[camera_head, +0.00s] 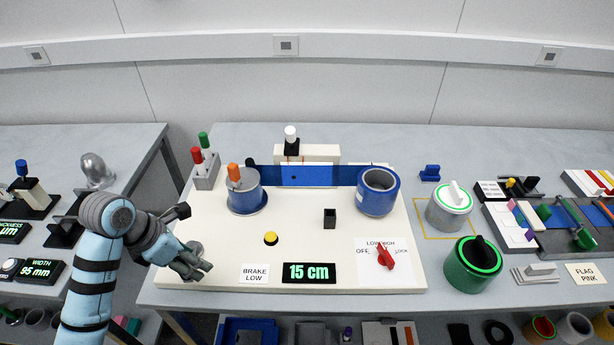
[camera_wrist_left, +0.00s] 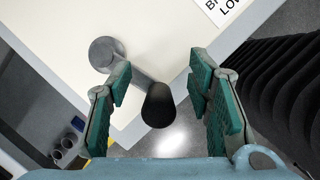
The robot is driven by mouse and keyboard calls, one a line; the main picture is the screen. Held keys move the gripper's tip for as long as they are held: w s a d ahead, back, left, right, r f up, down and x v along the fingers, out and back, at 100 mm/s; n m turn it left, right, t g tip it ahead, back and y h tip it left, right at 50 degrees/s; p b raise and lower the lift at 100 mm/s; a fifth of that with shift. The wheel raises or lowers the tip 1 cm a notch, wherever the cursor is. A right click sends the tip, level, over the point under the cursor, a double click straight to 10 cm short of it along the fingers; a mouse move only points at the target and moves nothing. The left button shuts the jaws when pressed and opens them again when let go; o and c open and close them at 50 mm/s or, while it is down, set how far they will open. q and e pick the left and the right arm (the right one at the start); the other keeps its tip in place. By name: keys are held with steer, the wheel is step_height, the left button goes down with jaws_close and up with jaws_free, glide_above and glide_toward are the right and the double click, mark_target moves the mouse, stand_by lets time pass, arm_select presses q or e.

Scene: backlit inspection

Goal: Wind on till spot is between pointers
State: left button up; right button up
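A blue web (camera_head: 325,176) runs between the left roll (camera_head: 246,198) and the right roll (camera_head: 378,192) on a white board (camera_head: 310,235). A small dark spot (camera_head: 294,177) shows on the web, below thin orange pointers (camera_head: 296,160); its exact place relative to them is too small to tell. A grey crank hub (camera_head: 195,247) is at the board's front left corner; the wrist view shows its arm and black handle (camera_wrist_left: 158,105). My left gripper (camera_head: 198,268) is open, its green-padded fingers (camera_wrist_left: 165,98) apart on either side of the handle. My right gripper is not in view.
A display (camera_head: 309,272) reads 15 cm, beside a "BRAKE LOW" card (camera_head: 255,273). A red selector knob (camera_head: 386,257) is at the board's right. A yellow button (camera_head: 270,238) and small black box (camera_head: 330,218) stand mid-board.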

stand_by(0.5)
arm_select(q)
step_height(320, 180, up, 8)
steer(key=p, duration=0.6)
